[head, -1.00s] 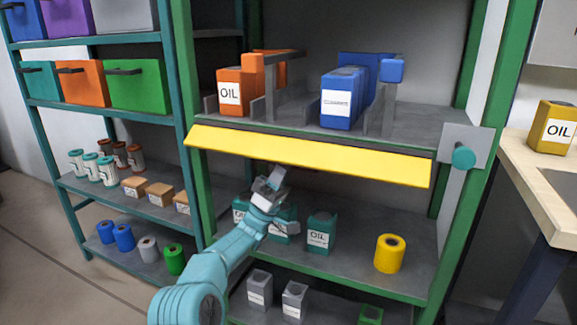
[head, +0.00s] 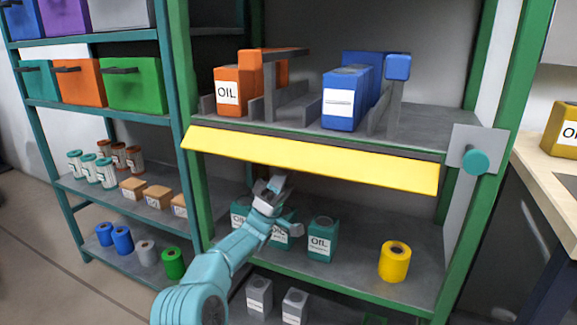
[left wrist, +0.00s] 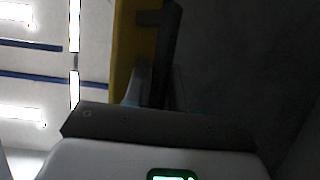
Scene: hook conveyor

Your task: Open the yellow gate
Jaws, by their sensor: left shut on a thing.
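The yellow gate (head: 310,163) is a long slanted panel along the front of the middle shelf, below the orange and blue oil cans. My left gripper (head: 273,184) is just under the gate's lower edge, left of its middle. In the left wrist view the gate's yellow edge (left wrist: 122,45) rises beside a dark bar (left wrist: 168,50), and my left gripper (left wrist: 150,88) is shut at their lower part. The exact contact is dark and partly hidden. My right gripper is not in view.
An orange oil can (head: 228,92) and a blue can (head: 345,98) stand in slots above. Teal oil cans (head: 322,238) and a yellow roll (head: 394,261) stand on the shelf below. A plate with a teal knob (head: 475,161) sits at the gate's right end.

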